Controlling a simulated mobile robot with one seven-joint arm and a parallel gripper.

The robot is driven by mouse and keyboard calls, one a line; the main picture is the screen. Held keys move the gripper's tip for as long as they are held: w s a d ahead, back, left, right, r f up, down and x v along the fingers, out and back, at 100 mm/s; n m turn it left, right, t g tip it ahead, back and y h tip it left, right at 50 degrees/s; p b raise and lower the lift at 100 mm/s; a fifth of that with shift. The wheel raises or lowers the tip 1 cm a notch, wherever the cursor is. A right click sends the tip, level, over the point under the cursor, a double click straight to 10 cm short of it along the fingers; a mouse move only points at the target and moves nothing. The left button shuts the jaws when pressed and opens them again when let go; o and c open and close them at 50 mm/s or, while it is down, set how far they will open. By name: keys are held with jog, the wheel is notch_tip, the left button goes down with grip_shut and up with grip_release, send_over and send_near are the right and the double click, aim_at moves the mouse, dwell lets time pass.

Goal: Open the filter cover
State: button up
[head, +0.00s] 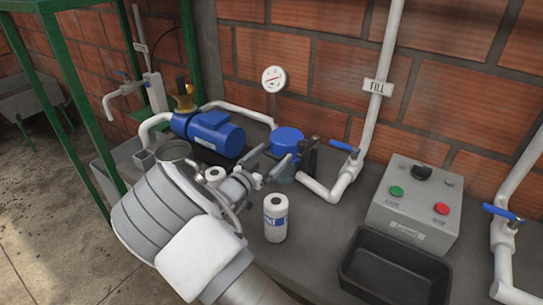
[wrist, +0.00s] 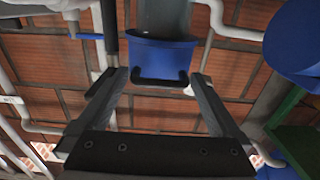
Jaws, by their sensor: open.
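The filter has a round blue cover (head: 287,136) on top of a greyish body, on the counter near the wall in the head view. The cover looks closed. In the wrist view the blue cover (wrist: 163,58) shows between and beyond my fingertips, with a dark bracket-like edge along it. My gripper (head: 268,160) is open, its two fingers pointing at the filter from the front left. In the wrist view my gripper (wrist: 158,76) is empty between the fingers. Whether a fingertip touches the filter, I cannot tell.
A blue motor pump (head: 208,133) stands left of the filter. A dark upright part (head: 310,155) and a blue-handled valve (head: 343,147) are to its right. A white canister (head: 275,217) stands in front. The control box (head: 415,205) and black tray (head: 395,270) are farther right.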

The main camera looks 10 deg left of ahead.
grip_shut()
dwell(0.3)
